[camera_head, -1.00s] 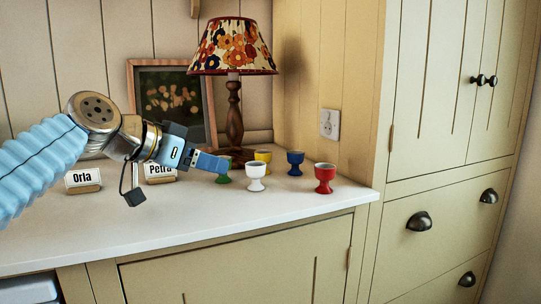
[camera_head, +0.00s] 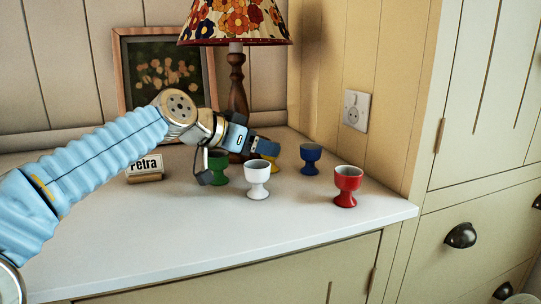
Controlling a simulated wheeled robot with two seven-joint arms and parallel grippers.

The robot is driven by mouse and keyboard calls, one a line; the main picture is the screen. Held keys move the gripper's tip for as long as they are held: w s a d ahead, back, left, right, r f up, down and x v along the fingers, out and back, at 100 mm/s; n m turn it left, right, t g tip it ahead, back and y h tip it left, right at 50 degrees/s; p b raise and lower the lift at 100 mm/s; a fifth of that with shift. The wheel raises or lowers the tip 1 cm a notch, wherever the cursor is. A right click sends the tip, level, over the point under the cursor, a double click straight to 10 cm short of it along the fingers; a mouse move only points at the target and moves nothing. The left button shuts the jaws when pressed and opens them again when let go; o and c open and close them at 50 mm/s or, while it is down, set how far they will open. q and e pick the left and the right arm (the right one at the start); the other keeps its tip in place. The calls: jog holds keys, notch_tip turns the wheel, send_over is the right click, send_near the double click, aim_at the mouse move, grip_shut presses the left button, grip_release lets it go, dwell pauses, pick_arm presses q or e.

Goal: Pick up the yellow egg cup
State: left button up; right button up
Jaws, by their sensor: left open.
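The yellow egg cup (camera_head: 272,164) stands on the white counter, behind the white egg cup. Its upper part is mostly hidden behind my left gripper's fingers. My left gripper (camera_head: 268,147) is open and reaches in from the left at the yellow cup's rim. I cannot tell whether the fingers are around the cup or just in front of it. My right gripper is not in view.
A white egg cup (camera_head: 257,181) stands in front and a green one (camera_head: 217,169) to the left, below the gripper. A blue cup (camera_head: 311,158) and a red cup (camera_head: 347,186) stand to the right. A lamp (camera_head: 237,82) and a name card (camera_head: 145,166) are behind.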

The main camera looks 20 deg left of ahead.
aim_at(274, 168)
pick_arm(q)
jog(key=p+x, duration=0.2)
jog(key=x, duration=0.2)
jog(key=shift+w+d, duration=0.25)
jog(key=shift+w+d+f, duration=0.2)
jog(key=shift+w+f, duration=0.05)
jog(key=shift+w, duration=0.1)
jog(key=c, duration=0.8)
jog(key=shift+o, duration=0.2)
